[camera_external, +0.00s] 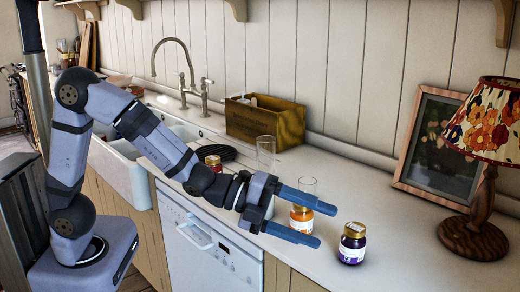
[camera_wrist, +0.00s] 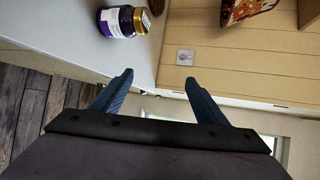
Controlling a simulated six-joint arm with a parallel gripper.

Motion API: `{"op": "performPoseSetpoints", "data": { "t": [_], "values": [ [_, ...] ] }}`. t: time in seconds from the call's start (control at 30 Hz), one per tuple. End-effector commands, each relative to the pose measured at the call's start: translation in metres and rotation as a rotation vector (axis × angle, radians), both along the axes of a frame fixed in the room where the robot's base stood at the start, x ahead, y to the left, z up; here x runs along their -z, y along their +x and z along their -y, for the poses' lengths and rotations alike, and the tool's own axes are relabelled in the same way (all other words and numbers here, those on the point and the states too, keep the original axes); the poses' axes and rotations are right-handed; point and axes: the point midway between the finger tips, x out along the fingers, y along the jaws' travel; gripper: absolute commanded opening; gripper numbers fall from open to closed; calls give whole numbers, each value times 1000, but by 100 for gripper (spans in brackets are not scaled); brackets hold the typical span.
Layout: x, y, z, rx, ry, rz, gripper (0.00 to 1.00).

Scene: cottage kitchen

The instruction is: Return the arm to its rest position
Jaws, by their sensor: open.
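My gripper (camera_external: 315,223) is open and empty, held out over the front part of the counter (camera_external: 405,265), its fingers pointing right. In the wrist view the two blue fingers (camera_wrist: 155,95) stand apart with nothing between them. A jar with an orange label (camera_external: 301,217) shows between and behind the fingers in the external view. A dark jar with a purple label (camera_external: 352,243) stands upright on the counter, right of the fingertips. This purple-labelled jar also shows in the wrist view (camera_wrist: 118,21), apart from the fingers.
A red-labelled jar (camera_external: 213,163), a black coiled item (camera_external: 226,152), a clear glass (camera_external: 265,153) and a wooden crate (camera_external: 264,122) stand behind my arm. A picture frame (camera_external: 437,145) and a lamp (camera_external: 478,222) are at right. The sink (camera_external: 122,165) is at left.

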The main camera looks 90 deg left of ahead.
Motion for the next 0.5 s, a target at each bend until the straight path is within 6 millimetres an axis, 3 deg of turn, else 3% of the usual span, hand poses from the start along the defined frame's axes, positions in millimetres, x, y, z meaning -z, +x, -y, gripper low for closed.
{"op": "performPoseSetpoints", "data": {
  "t": [0.27, 0.37, 0.5],
  "values": [
    [48, -49, -33, -307, -312, -342, 67],
    [69, -81, -42, -473, -455, -488, 67],
    [98, -148, -48, -790, -684, -714, 67]
  ]
}}
